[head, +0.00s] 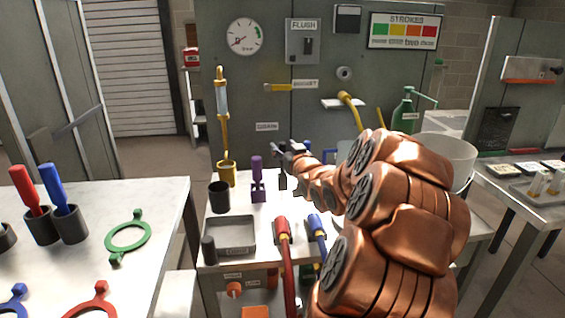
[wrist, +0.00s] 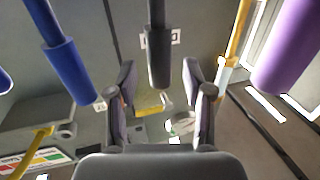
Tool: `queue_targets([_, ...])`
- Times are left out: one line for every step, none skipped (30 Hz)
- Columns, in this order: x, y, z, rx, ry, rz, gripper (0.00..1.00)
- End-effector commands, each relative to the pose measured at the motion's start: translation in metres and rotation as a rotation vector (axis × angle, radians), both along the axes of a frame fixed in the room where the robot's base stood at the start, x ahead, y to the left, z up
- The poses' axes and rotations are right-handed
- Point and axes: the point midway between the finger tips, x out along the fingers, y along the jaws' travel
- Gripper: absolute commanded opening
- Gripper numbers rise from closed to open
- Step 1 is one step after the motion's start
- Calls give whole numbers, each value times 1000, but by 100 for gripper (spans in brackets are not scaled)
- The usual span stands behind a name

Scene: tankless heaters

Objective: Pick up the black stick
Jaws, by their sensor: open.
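The black stick (wrist: 158,55) shows in the wrist view, with its thicker end in the gap between my fingertips. A dark upright piece under my gripper in the head view (head: 283,180) appears to be the same stick. My gripper (head: 288,149) is open above the middle table, and its two fingers also show in the wrist view (wrist: 160,75). There is visible space on both sides of the stick, and I see no finger contact. My arm hides part of the table on the right.
A purple stick (head: 258,180) stands left of the black one, and a blue stick (wrist: 70,65) is on its other side. A grey tray (head: 230,236), black cup (head: 219,196), red hose (head: 282,232) and blue-ended hose (head: 316,228) occupy the table. A grey panel stands behind.

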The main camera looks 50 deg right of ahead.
Motion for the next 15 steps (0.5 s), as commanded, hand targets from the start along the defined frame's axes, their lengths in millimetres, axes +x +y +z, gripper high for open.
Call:
queue_targets([5, -1, -2, 1, 2, 2, 51])
queue_targets([7, -2, -2, 2, 1, 2, 51])
queue_targets([9, -3, -2, 2, 2, 2, 51])
queue_targets([10, -4, -2, 2, 2, 1, 51])
queue_targets([11, -5, -2, 2, 2, 1, 51])
queue_targets([11, -5, -2, 2, 2, 1, 51])
queue_targets([11, -5, -1, 2, 2, 1, 51])
queue_targets([11, -5, -1, 2, 2, 0, 51])
queue_targets([11, -5, -1, 1, 3, 0, 51])
queue_targets([11, -5, -1, 1, 3, 0, 51])
queue_targets([11, -5, -1, 1, 3, 0, 51])
queue_targets([11, -5, -1, 1, 3, 0, 51])
queue_targets([11, -5, -1, 1, 3, 0, 48])
queue_targets([11, -5, -1, 1, 3, 0, 45])
queue_targets([11, -5, -1, 1, 3, 0, 41])
